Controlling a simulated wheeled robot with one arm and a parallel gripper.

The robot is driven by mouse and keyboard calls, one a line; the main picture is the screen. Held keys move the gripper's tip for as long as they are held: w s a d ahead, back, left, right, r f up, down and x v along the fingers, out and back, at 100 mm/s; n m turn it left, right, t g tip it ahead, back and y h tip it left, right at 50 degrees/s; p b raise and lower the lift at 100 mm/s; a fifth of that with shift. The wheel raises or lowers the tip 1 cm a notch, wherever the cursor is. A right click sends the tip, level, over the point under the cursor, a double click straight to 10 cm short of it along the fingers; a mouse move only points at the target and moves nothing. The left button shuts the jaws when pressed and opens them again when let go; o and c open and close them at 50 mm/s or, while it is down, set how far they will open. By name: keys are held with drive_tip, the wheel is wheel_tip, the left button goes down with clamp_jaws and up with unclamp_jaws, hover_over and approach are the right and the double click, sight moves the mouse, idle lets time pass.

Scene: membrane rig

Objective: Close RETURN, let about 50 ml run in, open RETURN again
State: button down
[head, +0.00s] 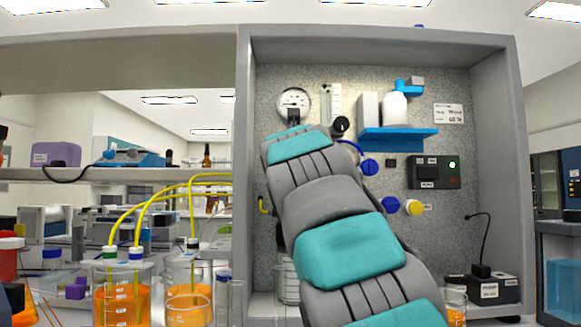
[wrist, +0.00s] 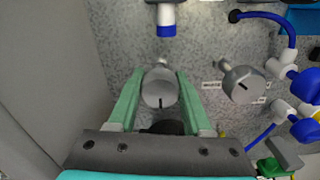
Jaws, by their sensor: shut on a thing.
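In the wrist view, my gripper (wrist: 159,76) has its two green fingers on either side of a round grey knob (wrist: 158,92) on the speckled panel. It is shut on this knob, whose dark mark points down in the picture. I cannot read a label for it, so I cannot tell if it is RETURN. A second grey knob (wrist: 242,85) is to the right, with its mark slanted and a small unreadable label beside it. In the head view, my arm hides the gripper and both knobs. Two beakers of orange liquid, a left one (head: 121,300) and a right one (head: 189,305), stand at lower left.
A pressure gauge (head: 294,103), a flow tube (head: 331,104) and a blue shelf (head: 398,140) are on the panel. A control box (head: 434,172) shows a green light. Blue valves (wrist: 306,84) and tubing are close right of the knobs. A small beaker (head: 456,306) holds orange liquid at lower right.

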drive_tip(key=shift+f, duration=0.15)
drive_tip(key=shift+c, duration=1.7)
unclamp_jaws()
drive_tip(key=shift+s, duration=0.1)
drive_tip(key=s+b, duration=0.1)
drive_tip(key=s, duration=0.6)
drive_tip(key=shift+s, duration=0.3)
